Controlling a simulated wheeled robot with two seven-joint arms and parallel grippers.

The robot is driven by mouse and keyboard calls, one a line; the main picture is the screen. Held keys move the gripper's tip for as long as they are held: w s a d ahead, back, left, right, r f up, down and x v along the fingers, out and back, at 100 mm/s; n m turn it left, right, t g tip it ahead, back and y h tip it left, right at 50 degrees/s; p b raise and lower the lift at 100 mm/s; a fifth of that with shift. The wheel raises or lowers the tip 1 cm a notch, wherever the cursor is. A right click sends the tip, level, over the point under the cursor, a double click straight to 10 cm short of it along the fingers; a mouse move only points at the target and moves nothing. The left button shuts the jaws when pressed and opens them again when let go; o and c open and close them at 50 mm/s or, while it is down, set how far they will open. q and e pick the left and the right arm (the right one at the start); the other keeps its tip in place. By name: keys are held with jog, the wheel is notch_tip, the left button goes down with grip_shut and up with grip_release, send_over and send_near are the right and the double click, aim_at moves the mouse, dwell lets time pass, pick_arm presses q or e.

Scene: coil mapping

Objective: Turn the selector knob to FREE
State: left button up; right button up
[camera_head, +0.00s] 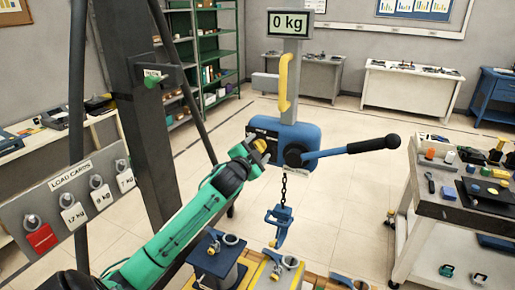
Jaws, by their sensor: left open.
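A blue lever hoist (302,133) hangs in the middle below a yellow hook (285,80). A small yellow piece, which looks like the selector knob (260,146), shows at the hoist's lower left front. My left gripper (256,153) is open right at this knob, its black wrist and green arm coming from the lower left. I cannot tell whether the fingers touch the knob. The knob's setting and the FREE marking are too small or hidden. My right gripper is not in view.
The hoist's lever (350,149) sticks out right, ending in a black ball. A chain with a blue hook (279,222) hangs below, above blue-topped weights (217,250). A load-card board (75,195) stands left. A tool cart (460,205) stands right. A display (289,23) reads 0 kg.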

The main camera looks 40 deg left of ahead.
pick_arm(q)
jog(key=c, duration=1)
jog(key=shift+m, duration=0.4)
jog(key=m+p, duration=0.1)
jog(key=m, duration=0.2)
jog(key=shift+d+f+m+p, duration=0.15)
jog(key=shift+m+p, duration=0.45)
jog(key=shift+m, duration=1.4)
jog(key=shift+f, duration=0.1)
jog(key=o, duration=1)
